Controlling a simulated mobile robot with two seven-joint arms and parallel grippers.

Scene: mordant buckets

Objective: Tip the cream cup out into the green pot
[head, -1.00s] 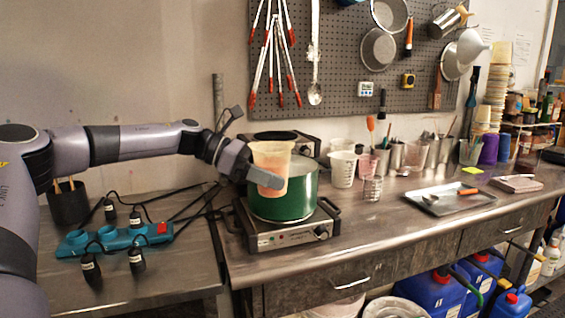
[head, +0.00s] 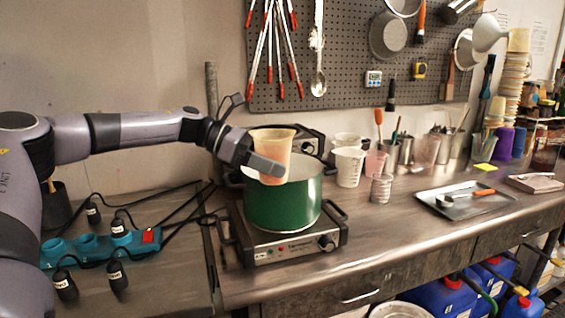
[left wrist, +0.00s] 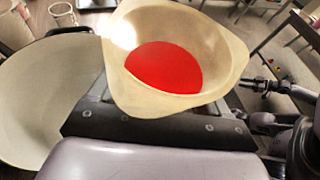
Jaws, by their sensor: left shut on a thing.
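The cream cup (head: 273,143) is held upright, or nearly so, by my left gripper (head: 262,166), which is shut on it. In the left wrist view the cup (left wrist: 225,50) has red contents (left wrist: 165,67) in its bottom. The green pot (head: 285,207) stands on a hot plate, with its pale inside showing at the rim. The cup is over the left part of the pot's opening in the head view. In the left wrist view the pot's pale inside (left wrist: 40,95) lies to the left of the cup.
The hot plate (head: 290,246) sits near the counter's left end. A tray (head: 465,200) lies further right. A teal power strip (head: 100,248) with cables lies at left.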

